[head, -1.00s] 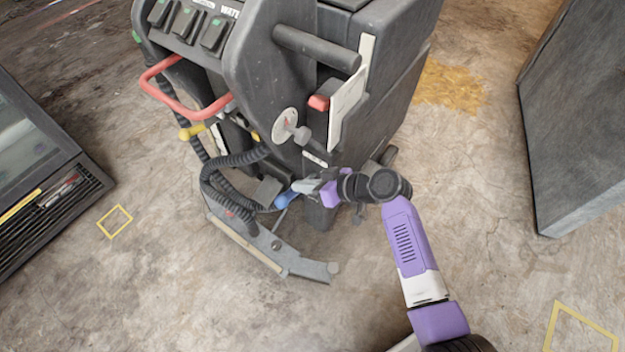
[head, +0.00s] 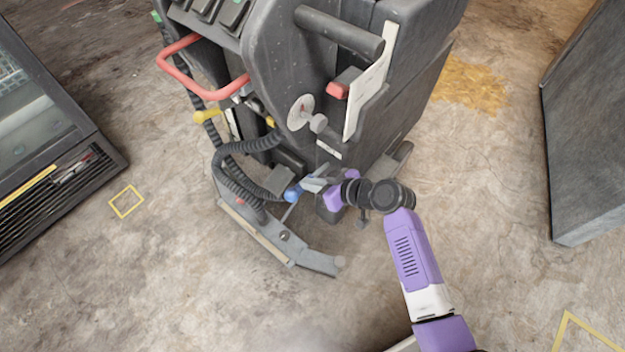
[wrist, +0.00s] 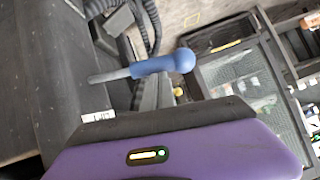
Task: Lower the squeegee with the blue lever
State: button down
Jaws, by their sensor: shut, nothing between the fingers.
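The blue lever (head: 293,193) sticks out low at the back of the dark grey floor scrubber (head: 284,52). In the wrist view the lever (wrist: 155,67) has a blue grip with a round knob, on a grey rod. The squeegee (head: 262,237) is a curved dark bar low behind the machine, close to the floor; I cannot tell if it touches. My gripper (head: 313,184) is shut and empty, right beside the lever at its right. In the wrist view the lever lies just past the gripper's edge; whether they touch is unclear.
A ribbed black hose (head: 232,178) loops above the squeegee. A yellow-knobbed lever (head: 207,117) and a red handle (head: 195,82) sit higher up. A dark cabinet (head: 70,170) stands at left, a grey panel (head: 590,130) at right. The floor in front is clear.

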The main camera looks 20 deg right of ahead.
notch_tip(320, 180, down, 8)
jog(key=a+n+t+h+b, duration=0.1)
jog(key=n+h+b, duration=0.2)
jog(key=b, duration=0.3)
jog(key=shift+s+t, duration=0.3)
jog(key=shift+t, duration=0.1)
jog(key=shift+f, duration=0.2)
